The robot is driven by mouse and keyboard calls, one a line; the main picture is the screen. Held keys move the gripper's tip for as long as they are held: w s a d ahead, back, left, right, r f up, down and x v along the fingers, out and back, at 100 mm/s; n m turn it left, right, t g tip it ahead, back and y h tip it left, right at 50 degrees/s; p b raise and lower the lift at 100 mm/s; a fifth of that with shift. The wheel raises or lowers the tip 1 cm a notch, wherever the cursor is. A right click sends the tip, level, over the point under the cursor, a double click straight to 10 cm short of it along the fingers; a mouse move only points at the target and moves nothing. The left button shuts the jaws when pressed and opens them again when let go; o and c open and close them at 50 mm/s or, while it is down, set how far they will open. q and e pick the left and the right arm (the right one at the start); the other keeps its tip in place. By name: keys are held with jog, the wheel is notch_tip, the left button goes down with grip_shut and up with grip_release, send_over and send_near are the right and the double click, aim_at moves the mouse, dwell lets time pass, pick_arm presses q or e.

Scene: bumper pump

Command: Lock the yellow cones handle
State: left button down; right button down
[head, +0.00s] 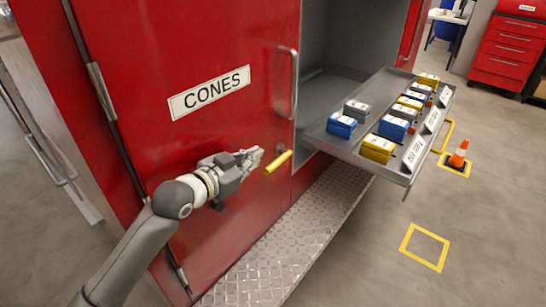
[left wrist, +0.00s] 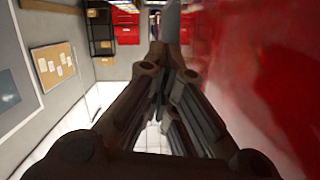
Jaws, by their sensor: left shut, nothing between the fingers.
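The red door (head: 185,65) with the white CONES label (head: 209,92) fills the left and middle of the head view and looks closed. A yellow handle (head: 279,161) sticks out low near the door's right edge, tilted up to the right. My left gripper (head: 258,157) is shut and empty, with its fingertips just left of the yellow handle. I cannot tell whether they touch it. In the left wrist view the shut fingers (left wrist: 168,90) point away beside the red door surface (left wrist: 260,70); the yellow handle does not show there. My right gripper is not in view.
A grey pull bar (head: 294,84) stands upright above the yellow handle. An extended tray (head: 330,142) with yellow, blue and grey boxes juts out at right. A metal tread step (head: 275,240) runs below the door. An orange cone (head: 459,154) stands on the floor.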

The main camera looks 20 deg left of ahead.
pick_arm(q)
jog(key=p, duration=0.1)
send_over(273, 168)
notch_tip(273, 168, down, 2)
jog(key=shift+f+p, duration=0.3)
jog(key=shift+f, duration=1.8)
